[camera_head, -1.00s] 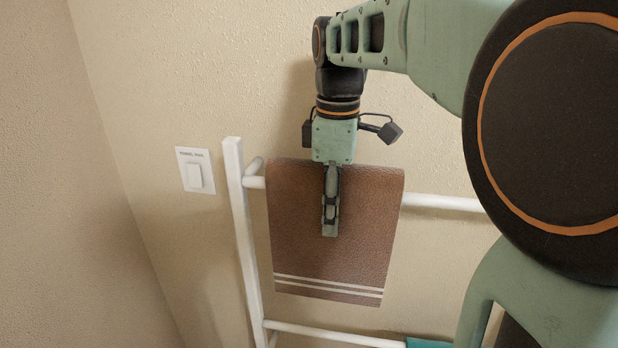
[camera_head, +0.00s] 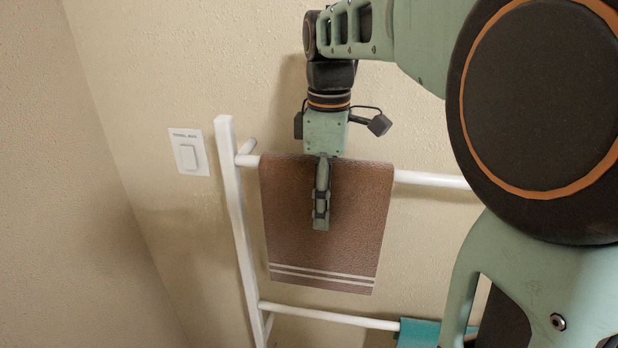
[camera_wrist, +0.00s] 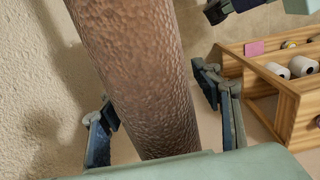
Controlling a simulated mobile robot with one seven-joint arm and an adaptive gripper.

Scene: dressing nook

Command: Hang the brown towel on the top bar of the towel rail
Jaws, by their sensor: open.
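The brown towel (camera_head: 350,215) hangs draped over the top bar (camera_head: 430,179) of the white towel rail (camera_head: 236,215), near its left post. Two pale stripes run across its lower end. My gripper (camera_head: 320,222) points down in front of the towel in the head view, with only one finger clearly showing there. In the wrist view my gripper (camera_wrist: 165,125) is open, with one finger on each side of the towel (camera_wrist: 140,70) and a gap visible beside the right finger. The towel's back part is hidden.
A teal cloth (camera_head: 418,333) hangs on the lower bar (camera_head: 330,316). A white switch plate (camera_head: 190,153) is on the wall left of the rail. The wrist view shows a wooden shelf (camera_wrist: 262,75) with white rolls (camera_wrist: 302,66) at right.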

